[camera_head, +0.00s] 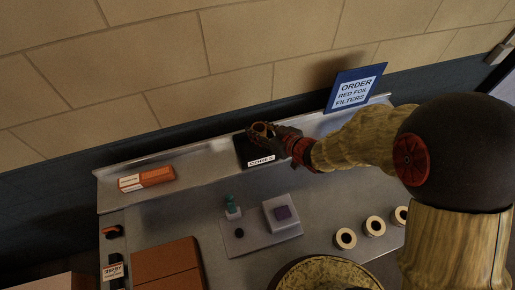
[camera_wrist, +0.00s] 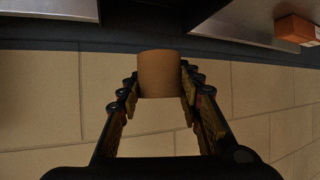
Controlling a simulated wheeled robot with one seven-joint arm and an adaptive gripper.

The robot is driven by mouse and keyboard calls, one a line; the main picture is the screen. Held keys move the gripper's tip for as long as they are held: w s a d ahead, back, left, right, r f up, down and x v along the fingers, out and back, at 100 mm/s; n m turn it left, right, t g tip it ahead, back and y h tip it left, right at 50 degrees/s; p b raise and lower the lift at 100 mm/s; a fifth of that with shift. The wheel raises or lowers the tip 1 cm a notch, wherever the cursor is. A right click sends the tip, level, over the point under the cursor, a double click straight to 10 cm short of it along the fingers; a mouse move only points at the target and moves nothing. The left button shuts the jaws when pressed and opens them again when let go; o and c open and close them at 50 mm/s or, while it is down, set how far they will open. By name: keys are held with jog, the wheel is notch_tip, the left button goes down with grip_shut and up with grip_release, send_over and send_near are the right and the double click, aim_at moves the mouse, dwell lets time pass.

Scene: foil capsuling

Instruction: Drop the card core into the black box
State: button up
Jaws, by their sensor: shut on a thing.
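The card core (camera_wrist: 159,74) is a plain brown cardboard tube. In the wrist view it sits between the two fingers of my gripper (camera_wrist: 158,88), which are shut on it. In the head view my gripper (camera_head: 270,134) is over the back of the bench, with the core (camera_head: 259,129) at its tip. The black box (camera_head: 243,152) is on the bench's raised back shelf and bears a white label reading "CORES". My gripper and the core are above the box and hide part of its opening. Its inside cannot be made out.
An orange and white carton (camera_head: 147,179) lies on the shelf at left. A blue sign (camera_head: 356,88) stands behind at right. The tiled wall is close behind.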

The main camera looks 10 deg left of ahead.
notch_tip(320, 180, down, 3)
jog(key=shift+r+b, duration=0.2)
jog(key=shift+b, duration=0.6)
jog(key=shift+s+d, duration=0.1)
jog(key=o, duration=0.9)
jog(key=shift+r, duration=0.1)
jog(key=v, duration=1.2)
